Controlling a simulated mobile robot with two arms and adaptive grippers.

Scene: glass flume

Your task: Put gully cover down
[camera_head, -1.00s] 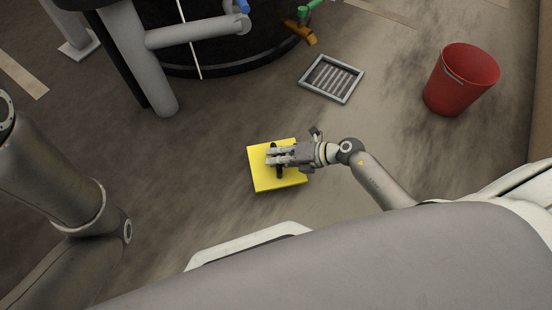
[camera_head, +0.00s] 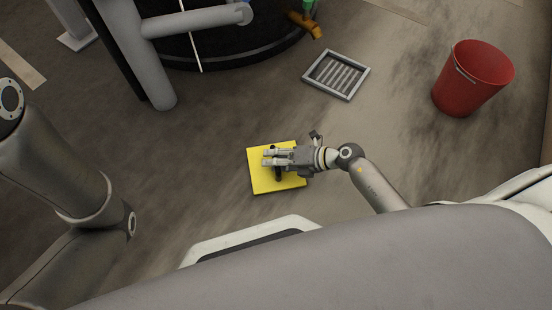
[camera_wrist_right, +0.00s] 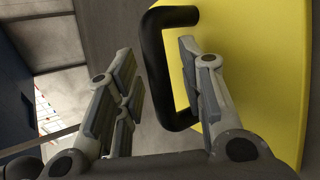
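The gully cover (camera_head: 262,183) is a yellow square plate with a black handle (camera_wrist_right: 153,62). In the head view it appears to lie flat on the floor in front of me, apart from the gully. My right gripper (camera_head: 268,158) is over it. In the right wrist view its fingers (camera_wrist_right: 160,95) are spread on either side of the handle, one of them inside the loop, with gaps visible. The gully (camera_head: 337,74), a grey square frame with slats, is uncovered, beyond and right of the cover. My left arm shows at the left; its gripper is out of view.
A red bin (camera_head: 470,80) stands right of the gully. A large round black-based tank (camera_head: 230,45) with grey pipes and a post (camera_head: 130,55) is at the back left. An orange valve (camera_head: 305,24) sticks out beside it. The floor between cover and gully is clear.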

